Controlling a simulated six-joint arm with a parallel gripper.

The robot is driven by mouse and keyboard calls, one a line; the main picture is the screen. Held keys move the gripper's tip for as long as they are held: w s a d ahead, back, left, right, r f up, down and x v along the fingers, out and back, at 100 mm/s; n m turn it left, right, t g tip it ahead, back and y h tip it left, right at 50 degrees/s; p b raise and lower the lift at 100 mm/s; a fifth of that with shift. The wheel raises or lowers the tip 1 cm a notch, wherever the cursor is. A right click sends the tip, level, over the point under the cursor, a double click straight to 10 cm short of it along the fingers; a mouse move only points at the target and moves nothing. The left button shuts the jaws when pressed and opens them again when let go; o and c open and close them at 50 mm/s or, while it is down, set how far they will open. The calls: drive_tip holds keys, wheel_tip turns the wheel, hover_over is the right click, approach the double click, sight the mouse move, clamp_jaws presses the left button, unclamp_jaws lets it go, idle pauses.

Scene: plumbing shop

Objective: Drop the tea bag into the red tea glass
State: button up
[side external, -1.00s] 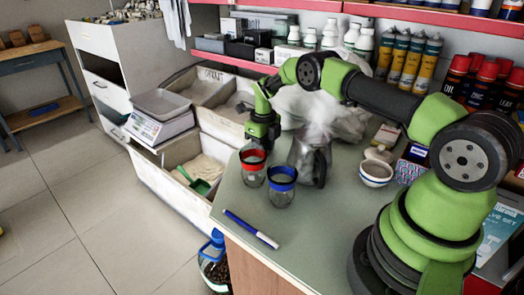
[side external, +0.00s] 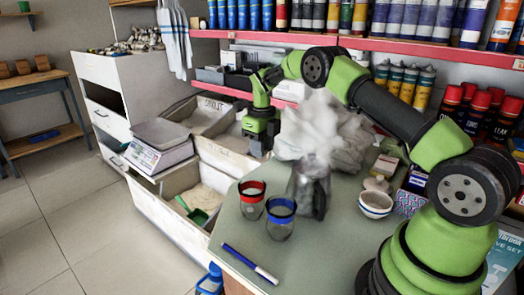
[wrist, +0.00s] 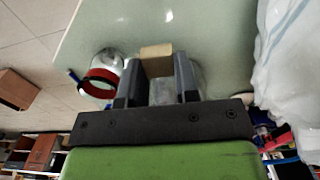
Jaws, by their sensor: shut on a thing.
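The tea bag (wrist: 156,52) is a small tan piece held between the fingertips of my gripper (wrist: 157,68) in the wrist view. In the side view my gripper (side external: 258,150) hangs above and behind the red tea glass, clear of its rim, and the tea bag is too small to make out there. The red tea glass (side external: 251,206) is clear with a red band at the rim and stands upright on the counter. In the wrist view the red tea glass (wrist: 104,75) is left of my fingers, not under the bag.
A blue-banded glass (side external: 280,222) stands close to the red one. A white bowl (side external: 375,205) and a blue-and-white pen (side external: 250,263) lie on the counter (side external: 325,245). Open bins (side external: 215,160) are behind left.

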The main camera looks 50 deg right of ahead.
drive_tip(key=s+a+r+n, duration=0.5)
drive_tip(key=s+a+n, duration=0.1)
drive_tip(key=a+n, duration=0.25)
wheel_tip(320, 180, down, 6)
idle(0.4)
drive_tip(key=shift+n, duration=0.25)
drive_tip(key=o, duration=0.9)
drive_tip(key=shift+o, duration=0.2)
